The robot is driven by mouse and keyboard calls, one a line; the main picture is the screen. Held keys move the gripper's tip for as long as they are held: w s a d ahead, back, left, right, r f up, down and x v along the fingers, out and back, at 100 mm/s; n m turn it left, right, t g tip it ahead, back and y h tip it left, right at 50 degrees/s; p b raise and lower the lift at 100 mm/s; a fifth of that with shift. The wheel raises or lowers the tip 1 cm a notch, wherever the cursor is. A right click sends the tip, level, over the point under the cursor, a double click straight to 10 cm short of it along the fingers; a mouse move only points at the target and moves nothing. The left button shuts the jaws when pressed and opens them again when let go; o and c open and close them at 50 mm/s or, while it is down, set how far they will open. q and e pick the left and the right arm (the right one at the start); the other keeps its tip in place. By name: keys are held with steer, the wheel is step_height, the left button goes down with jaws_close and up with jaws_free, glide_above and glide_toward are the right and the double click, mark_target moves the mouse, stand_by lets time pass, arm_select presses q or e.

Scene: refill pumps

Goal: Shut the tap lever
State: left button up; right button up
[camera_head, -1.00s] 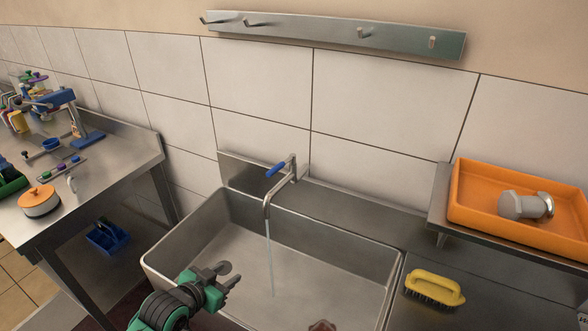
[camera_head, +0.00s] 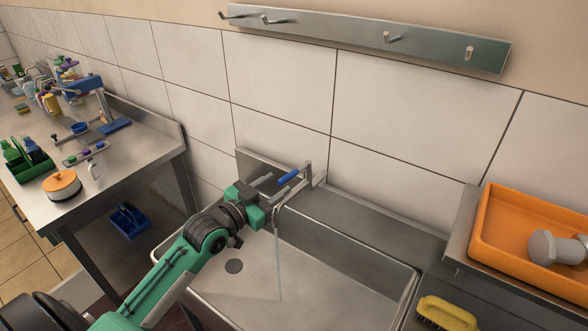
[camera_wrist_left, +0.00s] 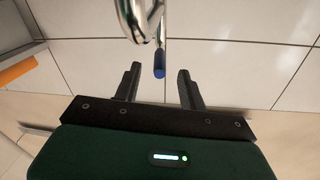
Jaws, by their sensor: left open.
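The tap (camera_head: 307,184) is a metal pipe on the back ledge of the sink, with a blue lever (camera_head: 289,177). A thin stream of water (camera_head: 278,262) runs from its spout into the sink (camera_head: 350,285). My left gripper (camera_head: 275,187) is open at the tap, its fingertips close to the blue lever. The spout's top is partly hidden by the gripper. My right gripper is not in view.
An orange tray (camera_head: 505,245) with a grey metal piece (camera_head: 556,249) stands on a shelf at right. A yellow brush (camera_head: 447,313) lies below it. A hook rail (camera_head: 350,33) is on the wall. A steel table (camera_head: 115,170) with several items stands at left.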

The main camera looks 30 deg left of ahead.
mark_target(290, 172)
arm_select(q)
steer(key=p+x, duration=0.1)
steer(key=x, duration=0.5)
steer(key=shift+w+r+p, duration=0.1)
steer(key=shift+r+p, duration=0.05)
steer(key=shift+p, duration=0.25)
steer(key=shift+w+d, duration=0.2)
steer(key=shift+w, duration=0.2)
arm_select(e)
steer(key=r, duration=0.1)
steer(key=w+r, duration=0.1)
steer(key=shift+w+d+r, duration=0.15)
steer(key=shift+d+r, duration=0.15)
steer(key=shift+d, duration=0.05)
arm_select(q)
jaws_close()
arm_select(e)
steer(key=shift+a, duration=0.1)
